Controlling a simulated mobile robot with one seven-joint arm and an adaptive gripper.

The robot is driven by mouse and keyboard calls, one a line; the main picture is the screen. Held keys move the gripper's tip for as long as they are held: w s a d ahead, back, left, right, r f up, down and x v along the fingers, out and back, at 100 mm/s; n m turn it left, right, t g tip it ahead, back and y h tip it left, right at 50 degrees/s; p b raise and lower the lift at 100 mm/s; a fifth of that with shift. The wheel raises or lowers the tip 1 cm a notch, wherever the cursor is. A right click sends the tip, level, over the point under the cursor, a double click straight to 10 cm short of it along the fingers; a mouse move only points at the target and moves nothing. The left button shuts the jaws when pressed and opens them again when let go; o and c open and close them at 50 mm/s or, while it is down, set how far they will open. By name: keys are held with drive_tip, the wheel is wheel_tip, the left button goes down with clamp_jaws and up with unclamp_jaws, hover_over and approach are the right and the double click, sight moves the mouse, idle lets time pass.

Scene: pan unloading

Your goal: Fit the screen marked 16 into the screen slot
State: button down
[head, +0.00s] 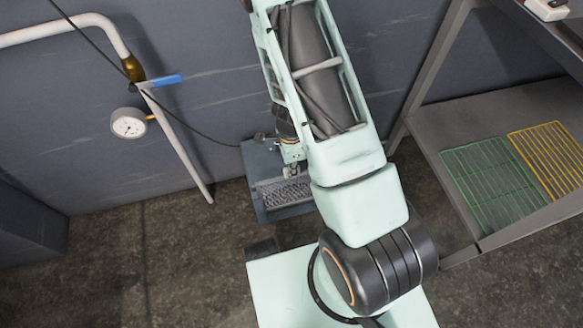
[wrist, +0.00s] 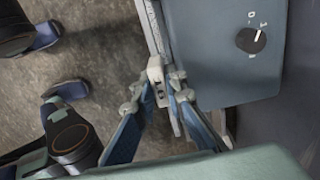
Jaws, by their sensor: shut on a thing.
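My gripper (wrist: 160,88) is shut on a pale grey piece (wrist: 155,70), seemingly the handle of a screen. In the wrist view a thin grey frame (wrist: 154,25) runs up from it, seen nearly edge-on. In the head view my gripper (head: 292,168) is just above a grey mesh screen (head: 284,193) at a blue-grey unit (head: 262,160) on the floor by the wall. The unit's top, with a black dial (wrist: 251,40), lies right of the frame in the wrist view. I cannot read any number on the screen. The slot is hidden, so I cannot tell how far the screen is in.
A grey rack (head: 425,135) stands at the right, with a green wire grid (head: 490,180) and a yellow one (head: 552,155) on its low shelf. Floor (head: 180,270) at lower left is clear.

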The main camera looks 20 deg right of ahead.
sight(292, 182)
drive_tip(key=shift+f+b, duration=3.3)
drive_tip(key=shift+f, duration=1.1)
idle(1.8)
drive_tip(key=shift+r, duration=0.2)
drive_tip(key=shift+f, duration=0.15)
idle(0.9)
drive_tip(key=c, duration=1.9)
unclamp_jaws()
